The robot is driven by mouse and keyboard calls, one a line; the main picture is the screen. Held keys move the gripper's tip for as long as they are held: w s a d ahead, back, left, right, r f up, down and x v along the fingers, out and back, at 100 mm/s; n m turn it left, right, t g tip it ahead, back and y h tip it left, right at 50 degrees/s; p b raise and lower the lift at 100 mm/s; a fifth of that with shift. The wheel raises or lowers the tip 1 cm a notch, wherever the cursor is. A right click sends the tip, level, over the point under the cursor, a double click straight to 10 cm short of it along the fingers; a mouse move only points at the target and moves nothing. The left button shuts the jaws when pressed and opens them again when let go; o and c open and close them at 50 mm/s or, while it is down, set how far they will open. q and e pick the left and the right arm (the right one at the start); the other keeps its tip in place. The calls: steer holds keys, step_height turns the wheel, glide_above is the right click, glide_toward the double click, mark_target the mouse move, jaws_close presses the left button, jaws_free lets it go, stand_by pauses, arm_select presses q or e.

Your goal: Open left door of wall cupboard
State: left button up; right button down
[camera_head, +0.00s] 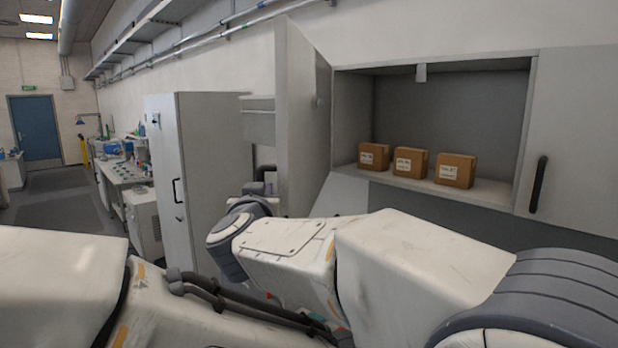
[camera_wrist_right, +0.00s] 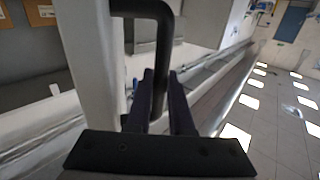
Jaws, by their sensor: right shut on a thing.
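The wall cupboard's left door (camera_head: 301,120) stands wide open, swung out from the cupboard (camera_head: 450,100). Its pale panel also shows in the right wrist view (camera_wrist_right: 92,50). The dark bar handle (camera_wrist_right: 163,45) of that door is at top centre in the right wrist view. My right gripper (camera_wrist_right: 162,92) is shut on the handle, with its two dark fingers at the bar. In the head view my right arm crosses in front of the cupboard, and its fingers and the handle cannot be made out there. My left gripper is out of view.
Several brown boxes (camera_head: 408,162) stand on the cupboard shelf. The cupboard's right door (camera_head: 577,140) is closed, with a black handle (camera_head: 538,184). A tall grey cabinet (camera_head: 215,160) stands to the left of the open door. A cluttered bench (camera_head: 120,175) lies farther back.

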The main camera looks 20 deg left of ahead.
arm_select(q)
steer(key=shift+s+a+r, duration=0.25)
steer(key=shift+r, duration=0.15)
arm_select(e)
steer(key=shift+s+a+r, duration=0.1)
steer(key=shift+s+a, duration=0.1)
steer(key=shift+a, duration=0.5)
steer(key=c, duration=0.8)
jaws_free()
steer(key=shift+s, duration=0.1)
